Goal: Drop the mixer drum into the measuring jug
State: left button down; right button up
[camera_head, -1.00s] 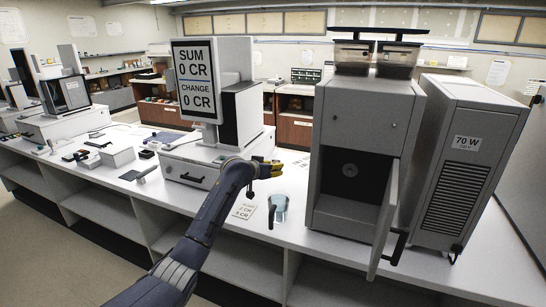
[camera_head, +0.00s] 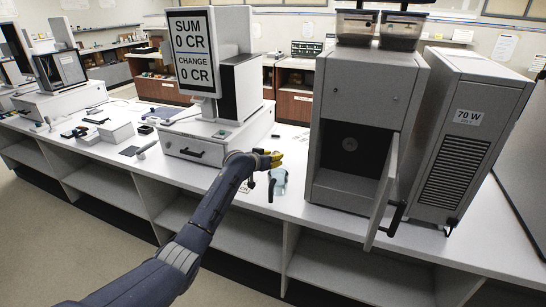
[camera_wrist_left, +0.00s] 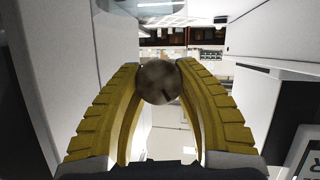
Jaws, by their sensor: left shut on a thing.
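My left gripper (camera_head: 272,160) has yellow fingers and is above the counter, close to the measuring jug. In the left wrist view its fingers (camera_wrist_left: 160,85) are closed on the mixer drum (camera_wrist_left: 159,82), a small round grey-brown thing held between the fingertips. The measuring jug (camera_head: 279,180) is clear, bluish glass with a dark handle and stands upright on the counter just below the gripper in the head view. A clear curved rim (camera_wrist_left: 146,8), likely the jug's, shows at the top of the left wrist view. My right gripper is not in view.
A till with a price screen (camera_head: 194,55) stands left of the jug. A tall grey coffee machine (camera_head: 365,100) with its door (camera_head: 383,195) hanging open stands right of it. A grey 70 W box (camera_head: 470,135) is farther right. The counter (camera_head: 300,222) is bare in front.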

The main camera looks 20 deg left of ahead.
pick_arm(q)
jog(key=c, duration=0.9)
grip_release()
jog(key=shift+v, duration=6)
jog(key=shift+r, duration=0.1)
